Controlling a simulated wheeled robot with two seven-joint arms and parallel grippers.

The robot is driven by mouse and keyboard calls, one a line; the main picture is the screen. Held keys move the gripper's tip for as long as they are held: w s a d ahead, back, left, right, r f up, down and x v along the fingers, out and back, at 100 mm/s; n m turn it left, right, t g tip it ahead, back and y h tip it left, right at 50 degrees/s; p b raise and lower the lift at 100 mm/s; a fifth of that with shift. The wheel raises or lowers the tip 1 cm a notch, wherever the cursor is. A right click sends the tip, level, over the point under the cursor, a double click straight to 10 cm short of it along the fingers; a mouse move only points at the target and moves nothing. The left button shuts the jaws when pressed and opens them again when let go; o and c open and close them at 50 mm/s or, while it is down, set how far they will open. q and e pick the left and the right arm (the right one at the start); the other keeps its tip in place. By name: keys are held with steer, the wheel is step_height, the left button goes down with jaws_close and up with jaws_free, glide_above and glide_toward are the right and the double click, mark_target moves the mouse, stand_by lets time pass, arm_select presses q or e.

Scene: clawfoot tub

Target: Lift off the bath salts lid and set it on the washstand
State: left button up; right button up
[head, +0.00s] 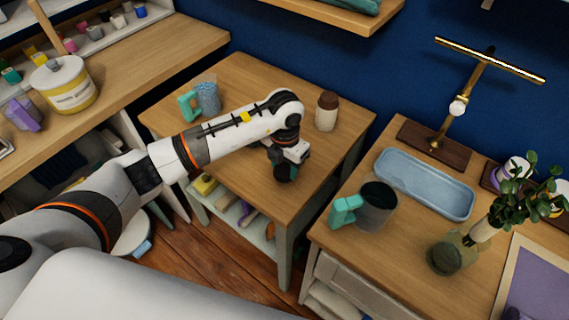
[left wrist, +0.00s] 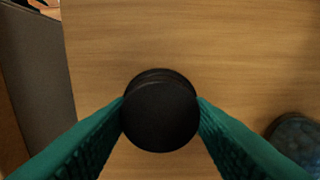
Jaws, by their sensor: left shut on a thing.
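My left gripper (head: 284,168) reaches down over the front right part of the small middle table, which seems to be the washstand (head: 250,80). In the left wrist view, its teal fingers (left wrist: 160,112) are shut on a round black lid (left wrist: 160,115). The lid is above or on the wood; I cannot tell whether it touches. In the head view only a dark bit of it shows under the gripper. A clear jar with blue contents (head: 208,97), likely the bath salts, stands at the table's back left, open on top, beside a teal handle (head: 188,106). My right gripper is not in view.
A brown-capped jar (head: 326,112) stands near the table's back right. A dark bluish round thing (left wrist: 297,133) shows at the wrist view's lower right.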

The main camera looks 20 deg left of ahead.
arm_select(q)
steer(key=shift+f+b, duration=0.4)
steer(key=shift+f, duration=0.15)
stand_by(0.4)
steer(key=o, duration=1.3)
steer(key=shift+r, duration=0.2)
steer(key=shift+r+p, duration=2.65)
steer(key=shift+r, duration=1.2)
step_height(320, 180, up, 12)
steer(key=shift+b, duration=1.25)
